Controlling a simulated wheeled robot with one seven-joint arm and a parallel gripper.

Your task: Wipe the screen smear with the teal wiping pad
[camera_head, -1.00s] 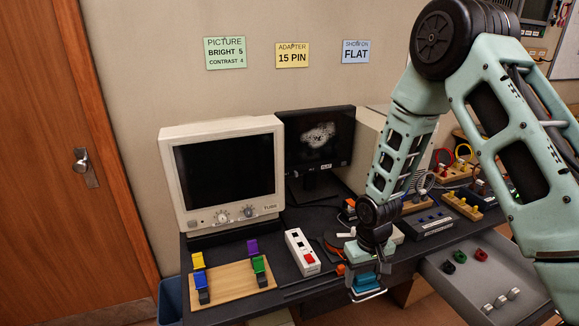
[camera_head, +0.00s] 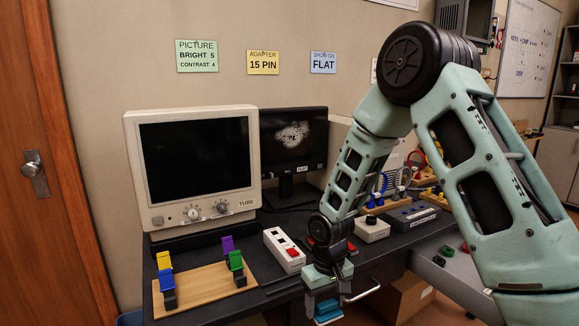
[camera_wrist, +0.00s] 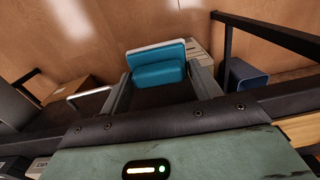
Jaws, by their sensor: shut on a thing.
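The teal wiping pad (camera_wrist: 158,74) is gripped between the fingers of my gripper (camera_wrist: 160,92) in the wrist view, with a pale layer on its far side. In the head view my gripper (camera_head: 325,298) hangs low at the desk's front edge, with the teal pad (camera_head: 328,312) at its lower end. The smear is a whitish-grey patch (camera_head: 293,135) on the dark flat screen (camera_head: 316,130) at the back of the desk. The gripper is well in front of and below that screen, apart from it.
A beige tube monitor (camera_head: 196,170) stands left of the flat screen. A wooden board (camera_head: 200,288) with coloured clips and a white switch box (camera_head: 284,250) lie on the dark desk. An open drawer (camera_head: 437,270) is at right. Cables and connector boards stand behind my arm.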

